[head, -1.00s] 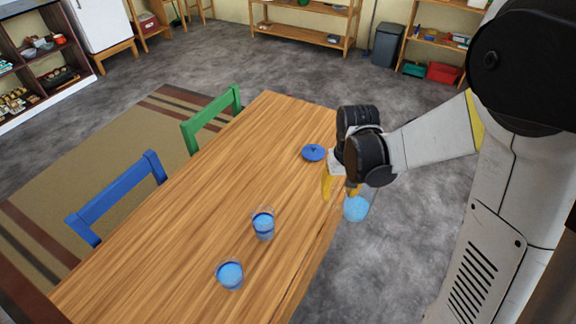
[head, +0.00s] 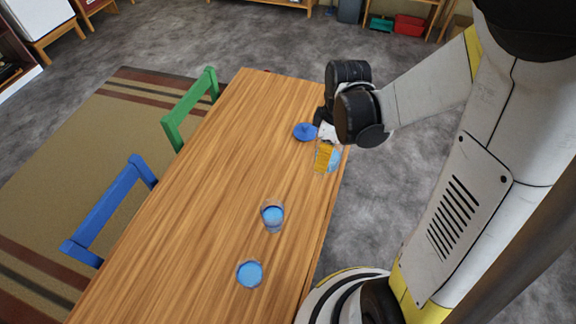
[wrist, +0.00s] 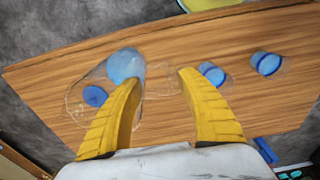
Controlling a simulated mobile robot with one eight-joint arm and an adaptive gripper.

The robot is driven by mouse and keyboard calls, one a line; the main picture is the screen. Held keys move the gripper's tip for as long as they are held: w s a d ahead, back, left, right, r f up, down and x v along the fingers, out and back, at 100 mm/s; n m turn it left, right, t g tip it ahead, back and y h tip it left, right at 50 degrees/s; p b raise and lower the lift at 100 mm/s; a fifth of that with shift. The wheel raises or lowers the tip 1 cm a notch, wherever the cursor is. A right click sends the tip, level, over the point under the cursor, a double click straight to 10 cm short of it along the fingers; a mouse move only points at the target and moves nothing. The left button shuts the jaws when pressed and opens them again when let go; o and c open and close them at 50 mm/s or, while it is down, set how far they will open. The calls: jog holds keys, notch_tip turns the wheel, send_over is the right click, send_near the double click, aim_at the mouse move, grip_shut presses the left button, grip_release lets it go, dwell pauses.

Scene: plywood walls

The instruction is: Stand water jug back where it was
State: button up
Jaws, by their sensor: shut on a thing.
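The water jug (head: 334,158) is clear with blue water in it. It is at the far right part of the wooden table (head: 215,190), close to the right edge. My gripper (head: 325,157) is shut on it, with the yellow fingers partly covering it. In the wrist view the jug (wrist: 125,66) shows between and beyond the fingers (wrist: 155,95), its clear outline hard to make out. I cannot tell whether its base touches the table. A blue lid-like disc (head: 305,131) lies on the table just left of my gripper.
Two clear tumblers with blue water, a farther one (head: 272,215) and a nearer one (head: 250,274), stand on the table, apart from the jug. A green chair (head: 190,108) and a blue chair (head: 110,208) line the left side. The table's middle is otherwise bare.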

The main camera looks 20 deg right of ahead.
jog(key=w+a+f+b, duration=0.5)
jog(key=w+a+f, duration=0.3)
jog(key=f, duration=0.3)
jog(key=shift+a, duration=0.1)
jog(key=shift+f+b, duration=0.15)
jog(key=shift+b, duration=0.25)
jog(key=o, duration=1.4)
jog(key=shift+c, duration=0.2)
jog(key=shift+o, duration=0.2)
